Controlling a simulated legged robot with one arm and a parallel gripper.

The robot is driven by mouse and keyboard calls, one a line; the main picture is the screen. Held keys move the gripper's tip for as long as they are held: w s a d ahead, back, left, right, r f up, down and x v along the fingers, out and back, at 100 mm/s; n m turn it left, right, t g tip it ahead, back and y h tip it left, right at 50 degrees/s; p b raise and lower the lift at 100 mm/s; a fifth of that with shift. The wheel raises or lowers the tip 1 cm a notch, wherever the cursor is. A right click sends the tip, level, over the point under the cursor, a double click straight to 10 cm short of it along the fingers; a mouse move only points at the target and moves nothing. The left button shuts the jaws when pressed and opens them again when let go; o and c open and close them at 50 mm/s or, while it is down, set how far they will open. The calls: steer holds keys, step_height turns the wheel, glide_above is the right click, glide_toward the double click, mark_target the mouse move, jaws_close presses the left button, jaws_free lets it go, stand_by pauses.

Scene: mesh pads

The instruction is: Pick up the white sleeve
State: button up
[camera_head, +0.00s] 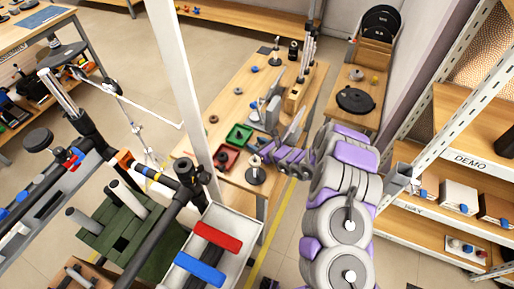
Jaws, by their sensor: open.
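A small pale, upright piece (255,162) stands on a round dark base (255,176) near the front end of the wooden workbench (232,103). It may be the white sleeve, but it is too small to be sure. My gripper (268,155) reaches in from the right, just beside and above this piece. Its jaws look open and appear empty. I cannot tell whether a fingertip touches the piece. My purple and grey arm covers the area to the right of the bench.
A green tray (239,135) and a dark red tray (226,157) lie left of my gripper. A wooden block with upright rods (297,93) stands farther back. A white post (182,80) crosses the view at left. Shelving (458,158) stands at right.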

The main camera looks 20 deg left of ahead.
jaws_close()
stand_by(0.3)
stand_by(0.4)
